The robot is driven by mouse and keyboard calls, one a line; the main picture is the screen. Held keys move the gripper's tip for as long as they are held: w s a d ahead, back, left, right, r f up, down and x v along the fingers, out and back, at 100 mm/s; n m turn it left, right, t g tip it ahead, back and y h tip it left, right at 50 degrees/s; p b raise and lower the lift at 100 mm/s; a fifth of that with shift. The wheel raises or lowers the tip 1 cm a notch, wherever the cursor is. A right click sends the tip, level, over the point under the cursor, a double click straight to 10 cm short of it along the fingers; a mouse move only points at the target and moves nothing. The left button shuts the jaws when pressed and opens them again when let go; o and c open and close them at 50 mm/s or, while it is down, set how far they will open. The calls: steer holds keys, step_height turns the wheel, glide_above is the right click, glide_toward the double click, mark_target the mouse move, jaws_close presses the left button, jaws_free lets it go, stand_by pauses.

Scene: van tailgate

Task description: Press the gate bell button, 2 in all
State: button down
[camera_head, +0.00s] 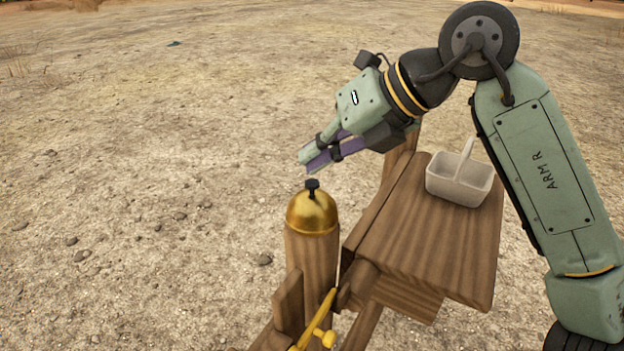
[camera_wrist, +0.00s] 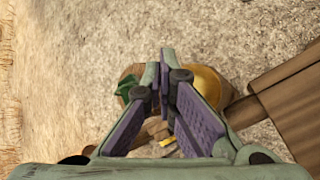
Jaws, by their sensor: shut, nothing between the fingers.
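The gate bell is a brass dome (camera_head: 311,214) with a black button (camera_head: 312,186) on top. It sits on an upright round wooden post (camera_head: 312,262). My gripper (camera_head: 307,161) is shut and empty, its fingers slanting down to the left. In the head view the fingertips appear just above the button, with a small gap between them. In the wrist view part of the brass dome (camera_wrist: 208,84) shows behind my gripper (camera_wrist: 164,72), and the button is hidden by the fingers.
A wooden table (camera_head: 437,228) stands right of the bell, bearing a pale divided caddy (camera_head: 462,180) with a handle. A yellow object (camera_head: 320,325) is at the front by wooden pieces. A small green object (camera_wrist: 127,88) shows in the wrist view. Open dirt ground lies left.

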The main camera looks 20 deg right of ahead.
steer(key=shift+f+b, duration=0.45)
steer(key=shift+f+b, duration=0.55)
stand_by(0.6)
stand_by(0.3)
steer(key=shift+r+p, duration=0.6)
steer(key=shift+r, duration=0.4)
steer(key=shift+r+p, duration=1.7)
steer(key=shift+r, duration=0.85)
